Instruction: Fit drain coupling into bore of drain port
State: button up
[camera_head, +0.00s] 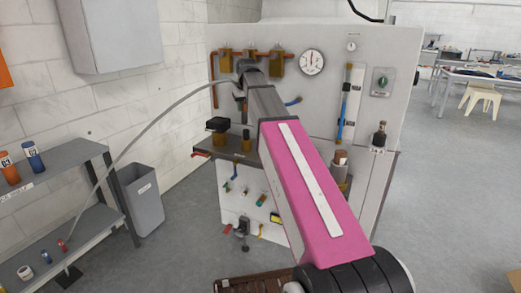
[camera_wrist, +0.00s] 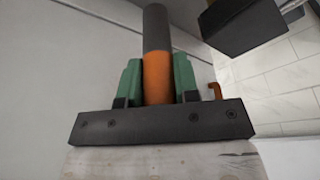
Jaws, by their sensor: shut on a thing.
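In the wrist view, the green fingers of my gripper (camera_wrist: 157,72) are closed on both sides of an upright cylinder, apparently the drain coupling (camera_wrist: 158,84). Its lower part is orange and its upper part dark grey. In the head view, my gripper (camera_head: 242,82) is up near the copper pipes on the upper front of the washer cabinet (camera_head: 290,45). My pink arm hides part of the cabinet, and the held part is too small to make out there. I cannot tell which fitting is the drain port.
A grey hose (camera_head: 150,125) arcs from the shelf (camera_head: 60,160) towards my gripper. A bin (camera_head: 141,198) stands beside the shelf. A ledge (camera_head: 258,153) with black and brass fittings juts from the cabinet. A dark block (camera_wrist: 243,25) is at upper right in the wrist view.

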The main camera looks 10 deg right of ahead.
aim_at(246, 123)
jog(key=shift+w+d+f, duration=0.15)
jog(key=shift+f, duration=0.3)
notch_tip(246, 123, down, 9)
jog(key=shift+f, duration=0.1)
jog(key=o, duration=1)
jog(key=shift+f, duration=0.1)
jog(key=shift+c, duration=0.2)
